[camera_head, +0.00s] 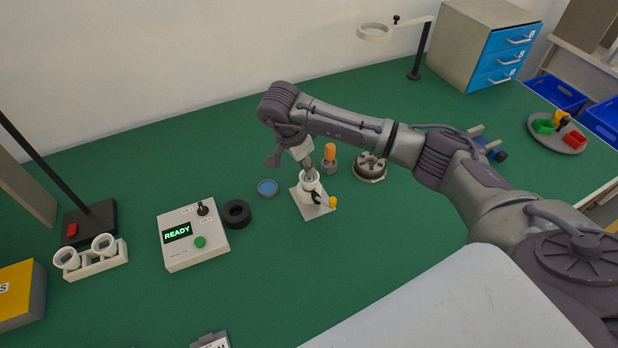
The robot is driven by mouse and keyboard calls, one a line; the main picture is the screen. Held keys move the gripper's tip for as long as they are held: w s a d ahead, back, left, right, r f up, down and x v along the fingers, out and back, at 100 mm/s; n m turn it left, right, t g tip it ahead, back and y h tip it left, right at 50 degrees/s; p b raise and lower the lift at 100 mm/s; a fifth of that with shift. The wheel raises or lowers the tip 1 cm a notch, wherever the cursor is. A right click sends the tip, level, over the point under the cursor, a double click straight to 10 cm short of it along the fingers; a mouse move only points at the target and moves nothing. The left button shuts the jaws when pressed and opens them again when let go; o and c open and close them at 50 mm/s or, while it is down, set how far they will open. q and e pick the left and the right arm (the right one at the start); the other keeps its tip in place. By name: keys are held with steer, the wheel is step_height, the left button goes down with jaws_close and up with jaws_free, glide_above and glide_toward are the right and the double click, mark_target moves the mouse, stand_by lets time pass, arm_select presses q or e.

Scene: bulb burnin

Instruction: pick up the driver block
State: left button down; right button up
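No thing in view is clearly marked as the driver block, and I cannot tell which one it is. My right gripper (310,176) points down at a white stand (305,207) with a square base, an upright white cylinder and a yellow-tipped lever (332,202). Its fingers are small and partly lost against the cylinder, so I cannot tell if they touch it or are open or shut. An orange-topped grey piece (330,155) stands just right of the gripper. My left gripper is not in view.
A white box reading READY (195,245) stands left of the stand, near a black ring (236,213) and a blue disc (267,187). A round grey fixture (370,168) is to the right. A grey tray (541,138) holds green and red pieces.

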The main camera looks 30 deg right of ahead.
steer(key=shift+p+x, duration=0.3)
steer(key=shift+x, duration=1.3)
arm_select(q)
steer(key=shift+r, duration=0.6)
arm_select(e)
steer(key=shift+s+a, duration=0.1)
steer(key=shift+s, duration=0.05)
jaws_close()
steer(key=shift+f, duration=0.1)
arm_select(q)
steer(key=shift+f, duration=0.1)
